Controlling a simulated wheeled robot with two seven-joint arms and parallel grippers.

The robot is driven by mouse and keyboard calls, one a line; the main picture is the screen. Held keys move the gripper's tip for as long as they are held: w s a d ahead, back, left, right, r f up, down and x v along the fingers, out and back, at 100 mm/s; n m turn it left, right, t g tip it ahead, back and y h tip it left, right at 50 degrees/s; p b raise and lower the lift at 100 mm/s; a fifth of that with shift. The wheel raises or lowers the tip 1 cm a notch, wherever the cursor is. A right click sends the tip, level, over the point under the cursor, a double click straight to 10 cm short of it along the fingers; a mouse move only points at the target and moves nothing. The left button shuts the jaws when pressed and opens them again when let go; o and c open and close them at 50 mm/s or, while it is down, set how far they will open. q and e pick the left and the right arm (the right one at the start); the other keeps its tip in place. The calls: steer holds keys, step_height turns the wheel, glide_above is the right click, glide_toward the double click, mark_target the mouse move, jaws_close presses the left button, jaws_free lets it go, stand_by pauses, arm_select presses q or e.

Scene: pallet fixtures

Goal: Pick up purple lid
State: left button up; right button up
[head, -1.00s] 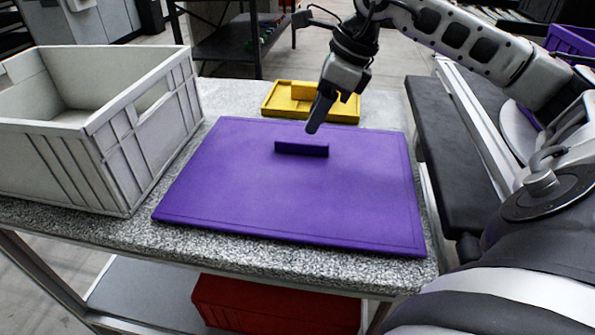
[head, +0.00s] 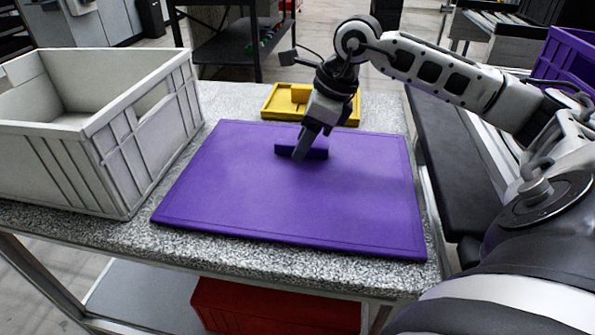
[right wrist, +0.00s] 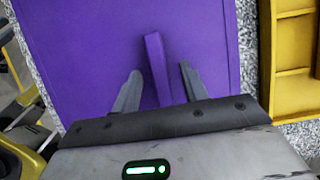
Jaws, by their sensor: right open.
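The purple lid (head: 300,204) lies flat on the speckled table, with an upright purple handle (head: 317,150) near its far middle. It also shows in the right wrist view (right wrist: 80,60). My right gripper (head: 302,153) is at the handle in the head view and hides part of it. In the right wrist view my right gripper (right wrist: 161,75) is open, with one finger on each side of the handle (right wrist: 157,65) and gaps between. I cannot tell how far down the fingers reach. My left gripper is not in view.
A grey crate (head: 150,165) stands left of the lid. A yellow tray (head: 345,113) lies just behind it, also in the right wrist view (right wrist: 266,60). A red container (head: 270,310) is below the speckled table (head: 225,105). A purple crate (head: 565,60) is far right.

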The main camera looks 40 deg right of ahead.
steer(key=shift+f, duration=0.2)
stand_by(0.3)
jaws_close()
steer(key=shift+r, duration=0.15)
